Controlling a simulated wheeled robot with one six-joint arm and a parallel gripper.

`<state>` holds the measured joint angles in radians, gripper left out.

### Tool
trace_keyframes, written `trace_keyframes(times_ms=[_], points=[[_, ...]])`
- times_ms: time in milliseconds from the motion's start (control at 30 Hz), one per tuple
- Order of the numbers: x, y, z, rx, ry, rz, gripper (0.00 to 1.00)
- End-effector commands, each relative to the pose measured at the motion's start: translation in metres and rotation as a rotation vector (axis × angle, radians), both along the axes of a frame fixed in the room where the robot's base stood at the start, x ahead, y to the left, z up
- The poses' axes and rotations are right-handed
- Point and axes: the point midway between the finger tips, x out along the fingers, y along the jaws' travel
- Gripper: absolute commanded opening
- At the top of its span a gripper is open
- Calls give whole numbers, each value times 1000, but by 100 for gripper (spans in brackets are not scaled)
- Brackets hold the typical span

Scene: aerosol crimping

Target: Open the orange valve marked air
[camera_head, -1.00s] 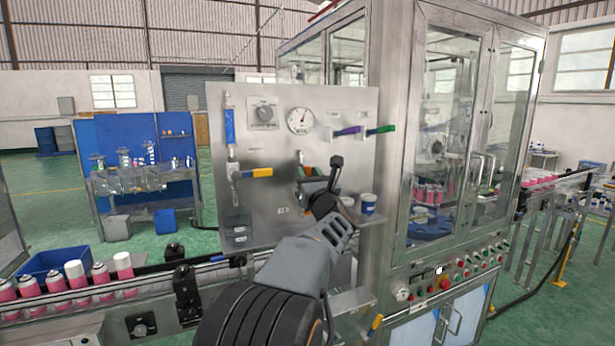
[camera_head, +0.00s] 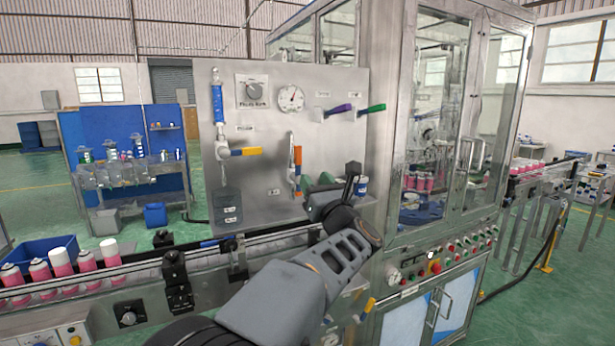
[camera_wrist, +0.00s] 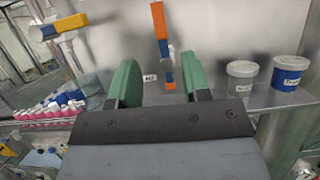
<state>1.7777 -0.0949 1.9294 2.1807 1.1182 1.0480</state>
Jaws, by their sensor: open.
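The orange valve handle (camera_head: 297,157) stands upright on the steel panel, above and left of my gripper in the head view. In the wrist view the orange handle (camera_wrist: 158,20) points up, with a white and blue body and another orange part below it. A small label (camera_wrist: 150,77) lies beside it, too small to read. My gripper (camera_wrist: 162,82) has two green fingers spread apart with nothing between them. The valve's lower part shows beyond the gap, apart from the fingers. In the head view my gripper (camera_head: 325,182) is partly hidden by my wrist.
A yellow-handled valve (camera_head: 245,152) is left of the orange one. Purple (camera_head: 338,109) and green (camera_head: 371,109) handles are at upper right. White (camera_wrist: 241,78) and blue (camera_wrist: 289,73) tubs stand on a shelf right of the fingers. A conveyor (camera_head: 245,250) runs below.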

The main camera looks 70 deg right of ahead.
Motion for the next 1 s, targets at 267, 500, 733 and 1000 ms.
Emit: trace_keyframes(times_ms=[267, 500, 733, 1000], points=[[-15, 16, -10, 1, 0, -2, 44], [-16, 18, -10, 0, 0, 0, 44], [-16, 18, -10, 1, 1, 0, 44], [-16, 18, -10, -7, 10, -5, 44]])
